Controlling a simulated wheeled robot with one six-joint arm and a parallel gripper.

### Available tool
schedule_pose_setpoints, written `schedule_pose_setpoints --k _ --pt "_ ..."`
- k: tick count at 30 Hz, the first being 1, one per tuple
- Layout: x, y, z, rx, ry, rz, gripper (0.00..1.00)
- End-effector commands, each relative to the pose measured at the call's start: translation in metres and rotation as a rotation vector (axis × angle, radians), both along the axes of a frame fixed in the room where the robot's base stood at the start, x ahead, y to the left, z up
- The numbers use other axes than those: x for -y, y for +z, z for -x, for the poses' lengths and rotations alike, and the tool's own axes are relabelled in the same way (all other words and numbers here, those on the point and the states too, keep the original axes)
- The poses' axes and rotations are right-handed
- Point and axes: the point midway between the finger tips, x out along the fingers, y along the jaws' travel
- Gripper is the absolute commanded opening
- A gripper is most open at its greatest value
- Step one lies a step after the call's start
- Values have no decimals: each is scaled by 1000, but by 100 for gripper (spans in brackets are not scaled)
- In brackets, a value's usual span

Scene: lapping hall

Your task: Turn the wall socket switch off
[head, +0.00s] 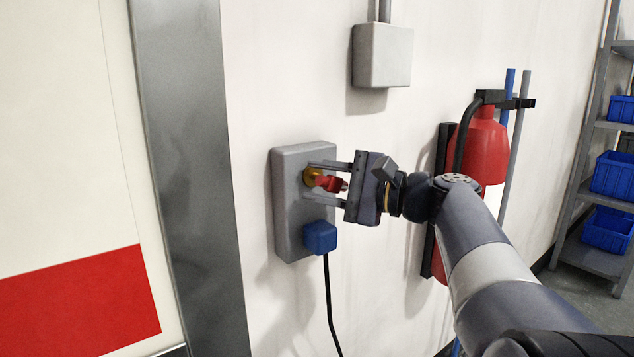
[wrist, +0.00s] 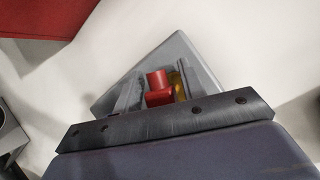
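The wall socket is a grey box (head: 287,222) on the white wall; its face also shows in the wrist view (wrist: 176,52). Its switch is a red knob (head: 328,184) on a round yellow base (head: 311,176), above the blue plug. In the wrist view the red knob (wrist: 158,84) sits between my fingers. My gripper (head: 307,179) is open, with one finger above the knob and one below it, the tips close to the box face. Gaps show between fingers and knob in the head view; light contact cannot be ruled out.
A blue plug (head: 320,237) with a black cable sits just below my lower finger. A grey box (head: 382,56) with a conduit is higher up. A red extinguisher-like bottle (head: 483,146) hangs behind my wrist. A metal post (head: 190,150) stands left; shelves with blue bins (head: 612,175) are far right.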

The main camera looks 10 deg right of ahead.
Motion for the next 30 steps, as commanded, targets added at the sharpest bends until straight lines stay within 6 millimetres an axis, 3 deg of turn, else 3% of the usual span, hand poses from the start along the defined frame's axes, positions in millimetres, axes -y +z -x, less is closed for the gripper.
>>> schedule_pose_setpoints --k 13,27,30 --pt "-7 0 -6 0 -1 0 38" --pt "-7 0 -6 0 -1 0 0" --pt "-7 0 -6 -1 0 1 0"
